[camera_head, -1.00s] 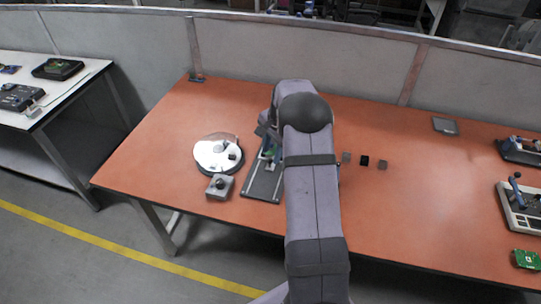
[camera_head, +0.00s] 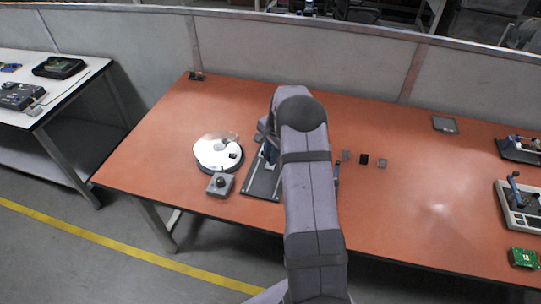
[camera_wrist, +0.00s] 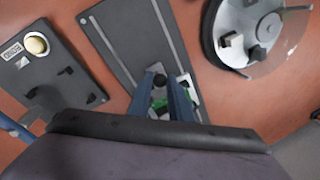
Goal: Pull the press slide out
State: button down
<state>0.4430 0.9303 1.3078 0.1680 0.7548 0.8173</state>
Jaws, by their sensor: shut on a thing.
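The press base is a long dark grey plate with two light rails (camera_wrist: 129,45) in the wrist view. In the head view its near end (camera_head: 263,187) shows left of my arm, and much of the press is hidden behind the arm. The slide (camera_wrist: 186,83), a pale carriage with green on it, sits between the rails in the wrist view. It is partly covered by my fingers. My gripper (camera_wrist: 160,80) has its two blue fingers closed around a small black knob at the slide. Their exact contact is hard to see.
A round turntable with a clear cover (camera_head: 212,152) and a grey box with a knob (camera_head: 220,186) stand close left of the press. Several small blocks (camera_head: 364,160) lie right of my arm.

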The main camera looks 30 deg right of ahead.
jog(key=s+a+p, duration=0.1)
jog(key=s+a, duration=0.7)
jog(key=shift+r, duration=0.1)
jog(key=shift+s+a, duration=0.3)
jog(key=shift+a, duration=0.05)
jog(key=c, duration=1.6)
grip_release()
jog(key=shift+s, duration=0.1)
jog(key=shift+s+d+r+b, duration=0.1)
jog(key=shift+s+r+b, duration=0.1)
jog(key=shift+r, duration=1)
jog(key=shift+s+r+b, duration=0.25)
jog(key=shift+r, duration=0.9)
jog(key=shift+s+d+r+b, duration=0.1)
jog(key=shift+s+r+b, duration=0.1)
jog(key=shift+r, duration=1)
